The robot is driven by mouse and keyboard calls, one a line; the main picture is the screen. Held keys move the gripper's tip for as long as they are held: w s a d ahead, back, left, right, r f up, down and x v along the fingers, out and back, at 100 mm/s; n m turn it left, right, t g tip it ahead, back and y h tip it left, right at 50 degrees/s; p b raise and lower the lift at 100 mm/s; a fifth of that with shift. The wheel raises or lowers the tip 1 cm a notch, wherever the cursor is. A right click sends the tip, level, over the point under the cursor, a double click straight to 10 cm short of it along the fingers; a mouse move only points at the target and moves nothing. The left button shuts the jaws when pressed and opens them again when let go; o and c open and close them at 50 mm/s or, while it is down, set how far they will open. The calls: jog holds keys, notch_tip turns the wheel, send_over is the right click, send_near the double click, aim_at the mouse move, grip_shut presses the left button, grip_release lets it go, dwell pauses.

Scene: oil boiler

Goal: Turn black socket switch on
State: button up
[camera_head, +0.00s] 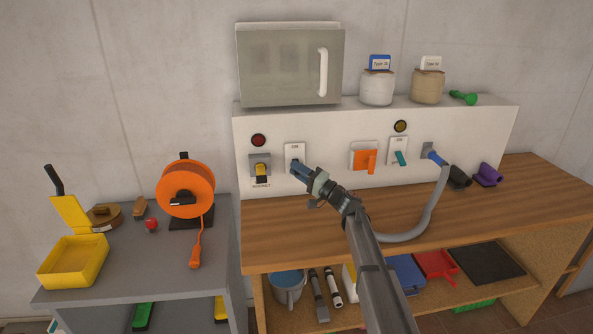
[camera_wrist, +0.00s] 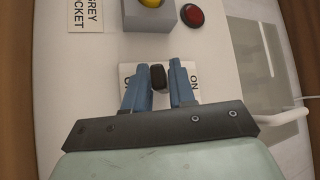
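The black switch knob (camera_wrist: 158,76) stands out from a white plate marked ON in the wrist view. In the head view this white switch plate (camera_head: 295,149) is on the panel, right of the grey socket (camera_head: 260,168). My gripper (camera_head: 301,171) is at the plate and covers the knob there. In the wrist view my gripper's two blue fingers (camera_wrist: 160,80) are on either side of the knob, with little or no gap. I cannot tell whether they touch it. The switch's position is not clear.
A red lamp (camera_head: 258,140) is above the grey socket. A grey cabinet (camera_head: 290,65) stands on the ledge above. Right along the panel are an orange switch (camera_head: 365,160), a teal-handled switch (camera_head: 399,157) and a blue plug (camera_head: 434,156) with a grey hose. The wooden worktop (camera_head: 290,228) is clear below.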

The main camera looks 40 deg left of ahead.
aim_at(297, 160)
jog(key=shift+a+r, duration=0.15)
jog(key=shift+a, duration=0.15)
grip_shut()
jog(key=shift+r, duration=0.1)
jog(key=shift+s+d+r+m+t+h, duration=0.15)
jog(key=shift+r+m+t+h, duration=0.2)
jog(key=shift+m+h, duration=0.5)
jog(key=shift+r+m+t+h, duration=0.25)
jog(key=shift+r+m+h, duration=0.15)
jog(key=shift+m+h, duration=0.5)
jog(key=shift+r+m+g+h, duration=0.2)
jog(key=shift+r+m+h, duration=0.25)
jog(key=shift+m+h, duration=0.5)
jog(key=shift+r+m+g+h, duration=0.2)
jog(key=shift+r+m+h, duration=0.25)
jog(key=shift+m+h, duration=0.45)
